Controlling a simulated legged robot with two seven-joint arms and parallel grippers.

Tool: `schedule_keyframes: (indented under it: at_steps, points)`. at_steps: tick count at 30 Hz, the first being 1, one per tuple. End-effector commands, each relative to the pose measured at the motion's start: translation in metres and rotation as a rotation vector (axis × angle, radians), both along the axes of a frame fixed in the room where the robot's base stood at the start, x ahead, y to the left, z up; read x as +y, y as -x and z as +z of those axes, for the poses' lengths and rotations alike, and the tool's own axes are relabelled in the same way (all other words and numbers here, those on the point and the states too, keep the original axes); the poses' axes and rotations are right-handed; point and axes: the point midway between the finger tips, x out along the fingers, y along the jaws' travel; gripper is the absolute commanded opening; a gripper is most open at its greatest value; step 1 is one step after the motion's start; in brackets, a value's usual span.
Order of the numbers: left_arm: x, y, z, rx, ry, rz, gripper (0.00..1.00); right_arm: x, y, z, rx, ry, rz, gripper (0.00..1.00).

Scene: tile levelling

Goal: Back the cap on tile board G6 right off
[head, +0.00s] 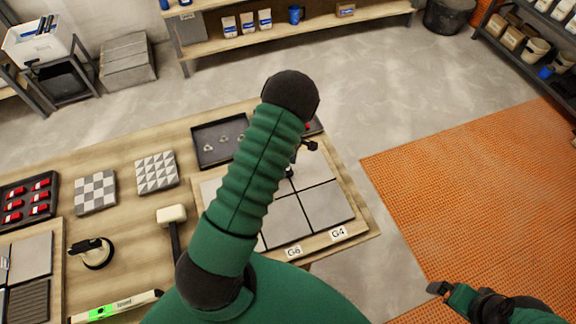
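The tile board (361,226) carries grey tiles (320,203) and two labels on its front edge, G6 (293,252) and G4 (338,233). My green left arm crosses the middle of the view and covers much of the board's left part. Small dark parts of my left gripper (300,158) show beside the arm, over the far tiles. Its fingers are mostly hidden and too small to read. I cannot make out the cap at G6. My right gripper (438,288) is at the lower right, away from the board, over the floor; its opening is unclear.
On the table are a dark tray with rings (208,157), a tray of red pieces (12,188), two patterned tiles (157,172), a mallet (171,214), a suction cup (97,258) and a green level (103,312). Orange matting (470,190) lies right of the table.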

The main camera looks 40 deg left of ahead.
Motion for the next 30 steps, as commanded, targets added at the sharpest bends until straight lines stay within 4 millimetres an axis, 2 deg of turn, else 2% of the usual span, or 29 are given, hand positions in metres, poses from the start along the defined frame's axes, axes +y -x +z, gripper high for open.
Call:
schedule_keyframes:
  at_steps: [7, 11, 24, 30]
  points:
    - [-0.001, 0.002, 0.0, 0.004, 0.003, -0.001, 0.5, 0.0, 0.0, -0.001, 0.0, 0.0, 0.0, 1.0]
    - [-0.001, 0.001, 0.015, 0.002, 0.003, -0.003, 0.5, 0.0, 0.0, -0.002, 0.0, 0.0, 0.0, 1.0]
    - [0.0, -0.001, 0.135, 0.0, 0.002, -0.002, 0.5, 0.0, 0.0, -0.01, 0.0, 0.0, 0.0, 1.0]
    - [0.0, -0.001, 0.163, 0.003, 0.002, 0.0, 0.5, 0.0, 0.0, -0.011, 0.0, 0.0, 0.0, 1.0]
